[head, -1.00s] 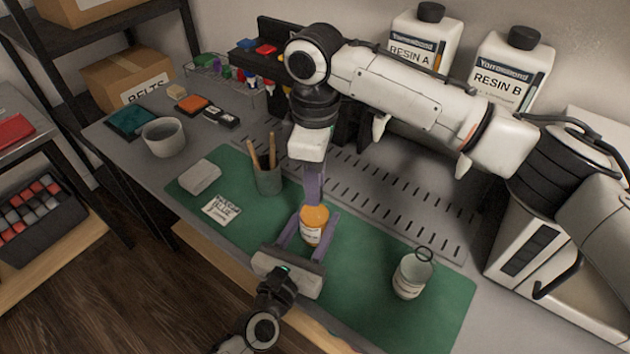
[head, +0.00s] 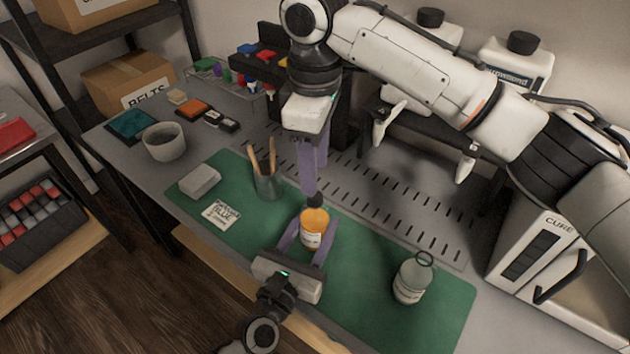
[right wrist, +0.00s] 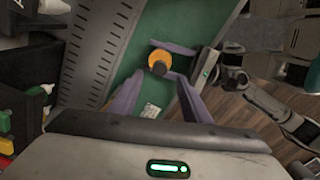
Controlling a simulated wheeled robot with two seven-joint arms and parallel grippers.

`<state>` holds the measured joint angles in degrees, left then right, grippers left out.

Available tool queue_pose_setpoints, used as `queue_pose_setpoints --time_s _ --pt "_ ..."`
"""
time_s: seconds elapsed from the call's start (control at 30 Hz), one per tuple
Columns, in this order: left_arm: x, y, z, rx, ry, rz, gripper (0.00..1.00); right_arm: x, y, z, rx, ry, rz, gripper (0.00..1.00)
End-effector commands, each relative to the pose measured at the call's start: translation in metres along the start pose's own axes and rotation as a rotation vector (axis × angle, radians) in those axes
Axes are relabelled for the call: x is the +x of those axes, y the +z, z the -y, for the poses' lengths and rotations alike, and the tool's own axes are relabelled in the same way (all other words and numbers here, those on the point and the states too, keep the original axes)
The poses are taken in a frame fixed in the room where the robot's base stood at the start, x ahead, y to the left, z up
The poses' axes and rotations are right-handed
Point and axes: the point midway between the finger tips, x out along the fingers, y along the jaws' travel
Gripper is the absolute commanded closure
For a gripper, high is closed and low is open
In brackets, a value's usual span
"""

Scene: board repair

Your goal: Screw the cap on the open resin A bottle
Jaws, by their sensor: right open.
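A small amber bottle (head: 313,238) with a pale label stands upright on the green mat (head: 365,306); the label is too small to read. A black cap (head: 315,201) sits on its top, and it also shows in the right wrist view (right wrist: 159,68). I cannot tell how tightly it is seated. My left gripper (head: 317,229) has its purple fingers closed around the bottle's sides. My right gripper (head: 310,188) points down just above the cap, and its fingers stand apart on either side in the right wrist view (right wrist: 161,79), clear of the cap.
A clear bottle (head: 411,279) stands right on the mat. A cup with sticks (head: 267,186), a grey block (head: 200,181) and a paper packet (head: 222,213) lie left. Large white bottles (head: 514,64) stand behind my right arm. A white oven (head: 535,250) is at right.

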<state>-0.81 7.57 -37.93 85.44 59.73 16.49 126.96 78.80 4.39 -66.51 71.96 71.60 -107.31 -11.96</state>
Motion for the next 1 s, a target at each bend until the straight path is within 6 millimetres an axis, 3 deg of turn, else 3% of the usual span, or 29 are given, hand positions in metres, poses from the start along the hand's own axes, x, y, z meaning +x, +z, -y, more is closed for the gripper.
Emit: queue_pose_setpoints --time_s 0.1,0.3,0.7,0.73,0.83,1.0 --pt "0.000 0.000 0.000 0.000 0.000 0.000 1.00 -0.026 -0.001 -0.001 0.001 0.002 -0.002 0.57" --pt "0.000 0.000 0.000 0.000 0.000 0.000 1.00 -0.055 0.000 0.000 0.001 0.001 0.000 0.57" --pt "0.000 0.000 0.000 0.000 0.000 0.000 1.00 -0.063 0.000 0.000 0.001 -0.001 0.001 0.57" --pt "0.000 0.000 0.000 0.000 0.000 0.000 0.52 -0.063 0.000 0.000 0.001 -0.001 0.001 0.57" --pt "0.000 0.000 0.000 0.000 0.000 0.000 0.36 -0.063 0.000 0.000 0.001 -0.001 0.001 0.57" --pt "0.000 0.000 0.000 0.000 0.000 0.000 0.34 -0.063 0.000 0.000 0.001 -0.001 0.001 0.57"
